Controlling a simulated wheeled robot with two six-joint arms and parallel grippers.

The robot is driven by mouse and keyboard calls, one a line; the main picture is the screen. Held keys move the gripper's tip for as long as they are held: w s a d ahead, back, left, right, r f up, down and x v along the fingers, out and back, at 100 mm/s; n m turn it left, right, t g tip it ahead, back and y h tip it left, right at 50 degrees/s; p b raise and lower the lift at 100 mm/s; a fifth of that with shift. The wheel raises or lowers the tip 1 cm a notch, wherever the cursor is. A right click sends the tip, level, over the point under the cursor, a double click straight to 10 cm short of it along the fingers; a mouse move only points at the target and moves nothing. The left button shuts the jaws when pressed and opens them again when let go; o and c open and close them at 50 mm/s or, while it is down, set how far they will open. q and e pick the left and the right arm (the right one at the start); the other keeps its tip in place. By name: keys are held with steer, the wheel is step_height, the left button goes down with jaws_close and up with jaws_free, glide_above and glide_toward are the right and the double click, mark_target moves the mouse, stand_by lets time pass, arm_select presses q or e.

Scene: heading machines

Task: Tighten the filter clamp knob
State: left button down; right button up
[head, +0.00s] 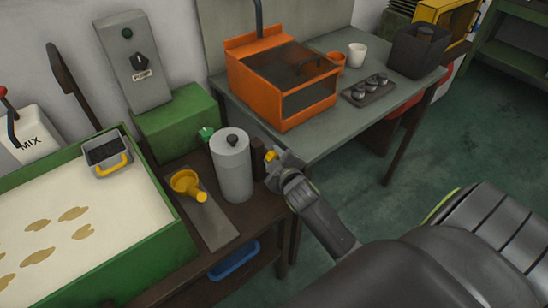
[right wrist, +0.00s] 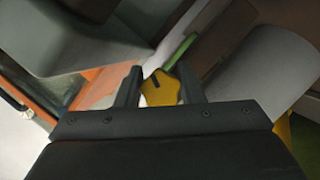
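The yellow clamp knob (right wrist: 160,88) with a dark mark on its face sits between the fingertips of my right gripper (right wrist: 158,84) in the right wrist view. The fingers touch it on both sides. The cylinder also shows in the right wrist view (right wrist: 262,75). My left gripper is in neither view.
A green-walled vat (head: 160,245) is further left. An orange machine (head: 282,80) stands on the grey table (head: 330,130) behind my gripper. Open floor lies to the right.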

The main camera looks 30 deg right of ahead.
steer(key=c, duration=0.3)
